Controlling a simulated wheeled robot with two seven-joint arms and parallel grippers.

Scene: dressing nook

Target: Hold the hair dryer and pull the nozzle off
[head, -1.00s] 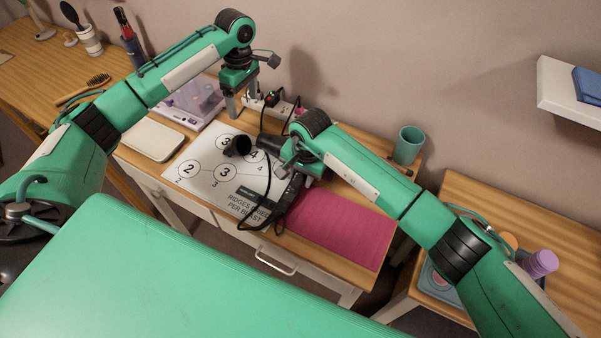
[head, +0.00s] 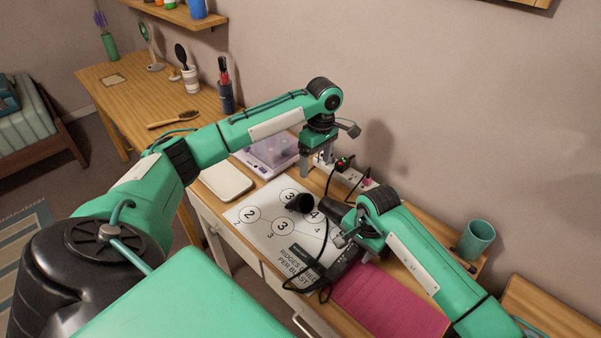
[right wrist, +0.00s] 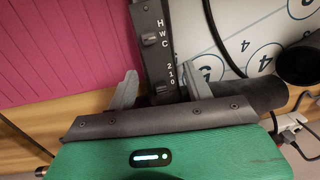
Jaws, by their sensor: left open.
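The black hair dryer (right wrist: 158,45) has its switched handle between the fingers of my right gripper (right wrist: 160,88) in the right wrist view. Its dark barrel (right wrist: 262,94) runs right, partly behind the gripper; in the head view its barrel end (head: 341,213) shows. Whether the fingers press the handle is unclear. The black nozzle (head: 299,203) appears apart from the barrel, over the printed mat, and also shows in the right wrist view (right wrist: 300,62). My left gripper (head: 316,160) is open and empty, above and behind the nozzle.
The white numbered mat (head: 262,237) lies beside a pink cloth (head: 390,300). A black cord (head: 296,285) loops at the front. A power strip (head: 352,178), white tray (head: 226,181), purple-lidded box (head: 270,152) and teal cup (head: 476,240) stand around.

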